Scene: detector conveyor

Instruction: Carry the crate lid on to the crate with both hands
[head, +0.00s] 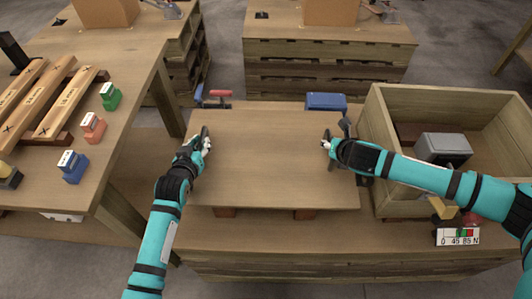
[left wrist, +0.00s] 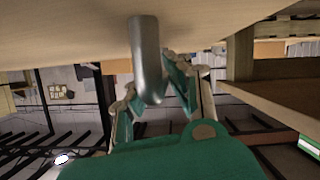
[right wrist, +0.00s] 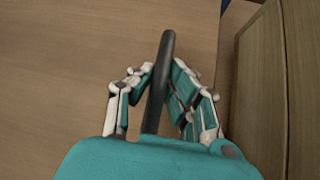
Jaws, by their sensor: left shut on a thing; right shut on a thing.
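The crate lid (head: 268,150) is a flat wooden board in the middle of the head view, level, with a dark handle at its left and right edges. My left gripper (head: 205,143) is shut on the left handle, a bar seen between its fingers in the left wrist view (left wrist: 146,60). My right gripper (head: 328,143) is shut on the right handle, a dark bar in the right wrist view (right wrist: 158,85). The open wooden crate (head: 378,120) stands right of the lid, partly behind my right arm. A grey box-shaped item (head: 443,147) is inside it.
Reddish-brown blocks (head: 225,212) show under the lid's front edge; I cannot tell whether it touches them. A blue box (head: 326,101) is behind the lid. A left table (head: 130,90) carries small coloured blocks (head: 110,96). A numbered label (head: 458,237) is at the crate's front.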

